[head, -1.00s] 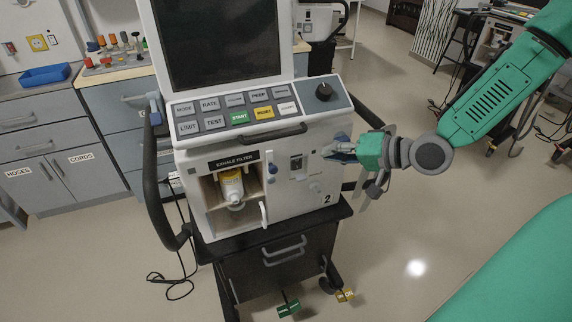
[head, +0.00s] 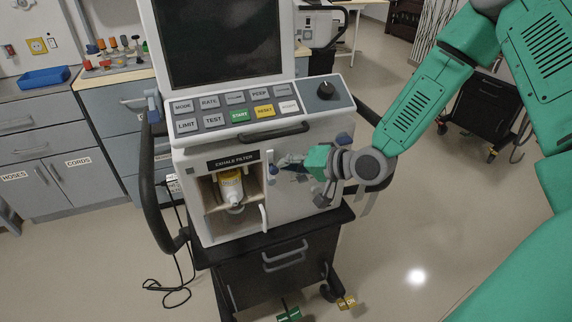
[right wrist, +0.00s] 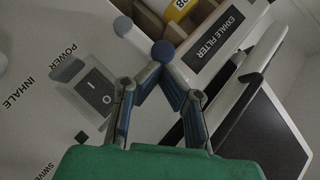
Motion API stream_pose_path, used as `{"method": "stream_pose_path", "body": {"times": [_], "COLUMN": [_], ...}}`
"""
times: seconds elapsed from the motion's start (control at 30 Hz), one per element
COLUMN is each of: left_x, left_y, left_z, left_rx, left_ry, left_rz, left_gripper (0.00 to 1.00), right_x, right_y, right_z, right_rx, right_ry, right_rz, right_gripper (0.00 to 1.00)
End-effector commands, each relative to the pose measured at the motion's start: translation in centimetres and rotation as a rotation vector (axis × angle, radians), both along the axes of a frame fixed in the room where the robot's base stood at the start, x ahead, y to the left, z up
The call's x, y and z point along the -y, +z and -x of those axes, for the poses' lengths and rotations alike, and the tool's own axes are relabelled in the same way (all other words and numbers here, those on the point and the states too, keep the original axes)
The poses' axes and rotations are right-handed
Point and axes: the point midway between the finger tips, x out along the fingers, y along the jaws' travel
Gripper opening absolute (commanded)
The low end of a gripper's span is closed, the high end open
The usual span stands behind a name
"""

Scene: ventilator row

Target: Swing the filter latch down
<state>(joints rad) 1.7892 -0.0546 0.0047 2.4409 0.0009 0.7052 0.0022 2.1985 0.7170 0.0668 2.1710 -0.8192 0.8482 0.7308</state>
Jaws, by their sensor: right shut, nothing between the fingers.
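The ventilator's filter bay, labelled EXHALE FILTER (head: 233,161), holds a white and yellow filter (head: 231,188). A small blue knob (head: 272,171) sits at the bay's right edge and looks like part of the filter latch; its lever is hard to make out. In the right wrist view a dark blue ball (right wrist: 163,50) lies right at my fingertips, beside a paler ball (right wrist: 122,26). My right gripper (head: 281,161) is shut and empty, reaching in from the right in front of the panel, close to the knob. I cannot tell whether it touches. My left gripper is out of view.
A white handle (head: 264,217) stands at the bay's lower right. The button panel (head: 238,109) and a grey bar handle (head: 272,134) are above. In the wrist view a power switch (right wrist: 97,92) is beside the fingers. Open floor lies right of the cart.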

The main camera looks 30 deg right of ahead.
Motion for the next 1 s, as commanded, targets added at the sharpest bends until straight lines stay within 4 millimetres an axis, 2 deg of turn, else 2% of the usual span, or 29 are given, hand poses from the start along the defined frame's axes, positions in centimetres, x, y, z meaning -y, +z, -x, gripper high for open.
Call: {"method": "stream_pose_path", "body": {"times": [0.77,1.0], "left_x": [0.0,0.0], "left_y": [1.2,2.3], "left_z": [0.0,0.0], "left_rx": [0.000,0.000], "left_ry": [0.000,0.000], "left_rz": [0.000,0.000], "left_gripper": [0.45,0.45], "right_x": [-0.8,-1.4], "right_y": [0.3,0.6], "right_z": [-0.1,-0.3], "right_rx": [-0.023,-0.042], "right_ry": [0.002,0.005], "right_rz": [0.099,0.183], "right_gripper": [0.00,0.00]}}
